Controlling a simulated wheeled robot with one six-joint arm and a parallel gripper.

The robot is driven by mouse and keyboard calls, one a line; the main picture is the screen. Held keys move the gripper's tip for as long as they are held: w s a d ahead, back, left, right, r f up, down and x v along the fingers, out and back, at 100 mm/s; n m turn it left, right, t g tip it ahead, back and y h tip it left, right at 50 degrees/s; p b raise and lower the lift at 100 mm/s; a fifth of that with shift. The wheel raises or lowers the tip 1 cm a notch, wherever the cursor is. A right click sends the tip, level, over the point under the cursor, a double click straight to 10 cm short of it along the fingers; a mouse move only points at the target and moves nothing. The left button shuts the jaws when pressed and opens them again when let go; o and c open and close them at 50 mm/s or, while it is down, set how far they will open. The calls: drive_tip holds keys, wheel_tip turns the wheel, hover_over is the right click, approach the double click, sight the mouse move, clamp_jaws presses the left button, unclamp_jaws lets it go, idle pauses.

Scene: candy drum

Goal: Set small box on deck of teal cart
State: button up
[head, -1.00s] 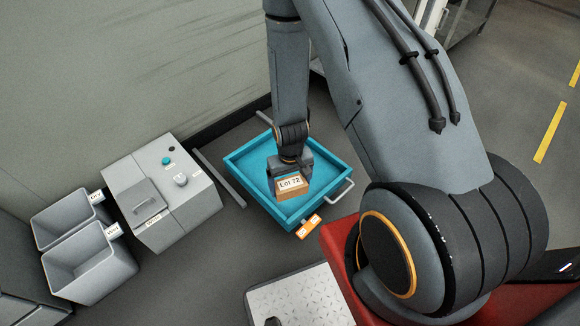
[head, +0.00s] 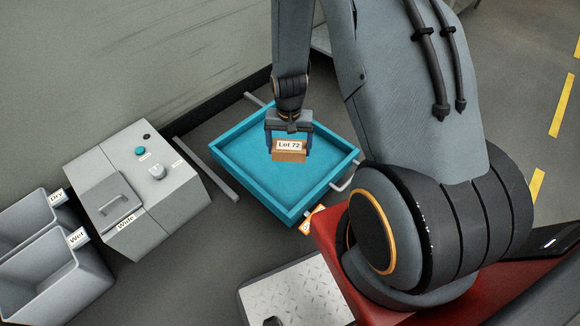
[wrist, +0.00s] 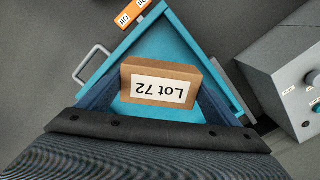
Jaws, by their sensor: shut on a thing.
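The small box (head: 290,155) is brown cardboard with a white "Lot 72" label. My gripper (head: 290,148) is shut on it, with one finger at each side. The teal cart (head: 233,173) is a shallow tray with raised rims and a grey handle. The box is over the cart's deck in the head view; whether it touches the deck I cannot tell. In the wrist view the box (wrist: 160,82) shows its label upside down, with the teal deck (wrist: 165,45) around it.
A grey machine (head: 140,190) with a teal button and a hatch stands left of the cart. Two grey bins, labelled "Dry" (head: 30,222) and "Wet" (head: 60,285), are farther left. A metal tread plate (head: 300,297) lies in front. Most of the deck is bare.

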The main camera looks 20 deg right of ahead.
sight(298, 166)
drive_tip(key=w+d+f+m+b, duration=0.9)
drive_tip(key=f+b, duration=0.4)
drive_tip(key=b, duration=1)
drive_tip(key=shift+n, duration=0.5)
drive_tip(key=f+b, duration=0.1)
drive_tip(key=f, duration=0.2)
drive_tip(key=f+b, duration=0.2)
drive_tip(key=f, duration=0.1)
drive_tip(key=f+b, duration=0.2)
drive_tip(key=f, duration=0.2)
drive_tip(key=shift+w+a, duration=0.25)
drive_tip(key=shift+w, duration=0.05)
drive_tip(key=shift+r, duration=0.15)
drive_tip(key=o, duration=1)
